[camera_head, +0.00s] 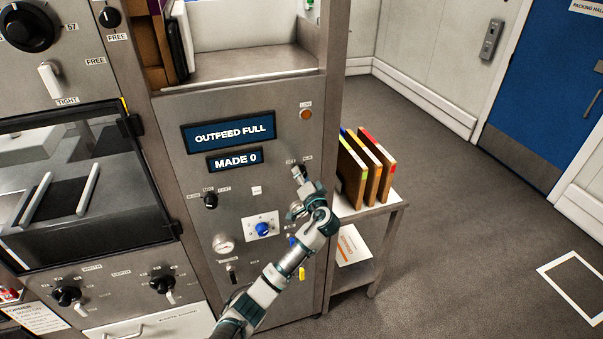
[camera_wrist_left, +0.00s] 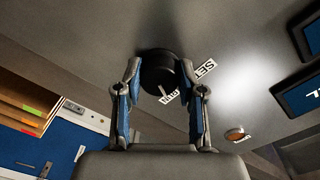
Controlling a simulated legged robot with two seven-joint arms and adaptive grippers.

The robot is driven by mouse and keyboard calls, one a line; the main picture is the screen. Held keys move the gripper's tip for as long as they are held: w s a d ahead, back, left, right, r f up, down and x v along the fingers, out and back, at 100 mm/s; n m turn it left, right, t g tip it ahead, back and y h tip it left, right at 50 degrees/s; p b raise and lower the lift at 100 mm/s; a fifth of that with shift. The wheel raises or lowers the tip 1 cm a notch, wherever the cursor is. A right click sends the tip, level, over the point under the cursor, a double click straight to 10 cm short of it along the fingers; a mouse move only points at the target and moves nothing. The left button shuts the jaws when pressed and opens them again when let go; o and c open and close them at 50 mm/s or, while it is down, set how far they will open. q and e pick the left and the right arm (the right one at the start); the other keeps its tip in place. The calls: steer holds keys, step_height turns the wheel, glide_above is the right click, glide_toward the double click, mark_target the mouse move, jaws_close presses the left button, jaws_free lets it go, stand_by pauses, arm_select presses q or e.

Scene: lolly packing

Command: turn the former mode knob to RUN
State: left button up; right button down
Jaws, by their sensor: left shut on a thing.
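The former mode knob (camera_wrist_left: 158,70) is a round black knob on the grey machine panel. In the wrist view, labels SET and RUN sit beside it, and its pale pointer line lies close to the RUN label (camera_wrist_left: 170,97). My left gripper (camera_wrist_left: 162,75) has one finger on each side of the knob and is shut on it. In the head view my left gripper (camera_head: 299,176) is at the panel just below the small labels, and it largely hides the knob. My right gripper is not in view.
A side table (camera_head: 386,207) with upright boards (camera_head: 366,170) stands right of the machine. Open floor lies further right.

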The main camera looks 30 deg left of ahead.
arm_select(q)
steer(key=shift+r+m+p, duration=0.3)
steer(key=shift+m+p, duration=0.2)
steer(key=shift+m, duration=0.3)
steer(key=o, duration=1.1)
steer(key=shift+w+f, duration=0.1)
steer(key=shift+f, duration=0.05)
steer(key=shift+o, duration=0.2)
steer(key=shift+w+f, duration=0.15)
steer(key=v, duration=1.2)
steer(key=shift+w+f, duration=0.1)
steer(key=shift+f, duration=0.1)
